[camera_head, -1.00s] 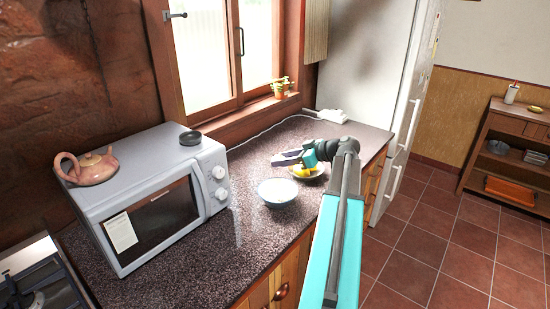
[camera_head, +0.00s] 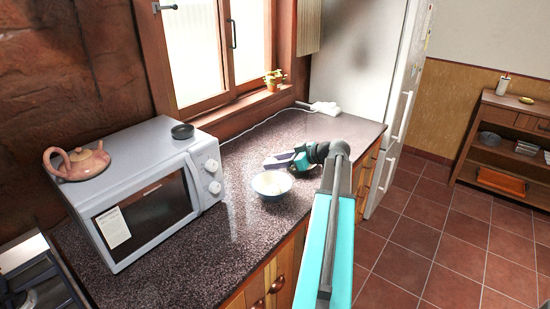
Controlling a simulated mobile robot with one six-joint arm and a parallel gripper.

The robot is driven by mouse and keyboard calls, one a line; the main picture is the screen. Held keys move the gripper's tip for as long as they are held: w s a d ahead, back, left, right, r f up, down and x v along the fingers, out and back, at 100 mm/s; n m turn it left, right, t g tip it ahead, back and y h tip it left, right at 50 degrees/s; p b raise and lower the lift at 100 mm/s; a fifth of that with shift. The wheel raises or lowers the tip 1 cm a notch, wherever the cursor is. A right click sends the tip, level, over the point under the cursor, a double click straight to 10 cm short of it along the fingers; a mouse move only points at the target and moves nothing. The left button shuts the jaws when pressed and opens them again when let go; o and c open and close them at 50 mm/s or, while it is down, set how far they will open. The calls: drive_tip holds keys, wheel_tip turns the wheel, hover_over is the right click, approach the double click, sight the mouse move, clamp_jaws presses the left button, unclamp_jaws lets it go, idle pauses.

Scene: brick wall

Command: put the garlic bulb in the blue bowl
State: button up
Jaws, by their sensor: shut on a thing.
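The blue bowl (camera_head: 257,190) is small and pale blue and stands upright on the counter, left of my arm. My gripper (camera_head: 271,163) is at the bowl's far side in this view, its light fingers pointing left. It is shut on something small. A pale, cream-coloured shape (camera_head: 270,181) shows at the bowl's opening, close below the fingers; it looks like the garlic bulb, but its outline is blurred. I cannot tell whether it touches the bowl. The dish with yellow things that stood behind the bowl is hidden by my gripper and arm.
A microwave (camera_head: 151,207) stands left of the bowl, with a teapot (camera_head: 78,163) and a small dark dish (camera_head: 182,131) on top. A white cable (camera_head: 262,127) runs along the back of the counter. Speckled counter (camera_head: 215,235) is free in front.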

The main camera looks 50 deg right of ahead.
drive_tip(key=shift+f, duration=0.85)
drive_tip(key=o, duration=1.1)
drive_tip(key=shift+b+v, duration=2.1)
drive_tip(key=shift+v, duration=4.85)
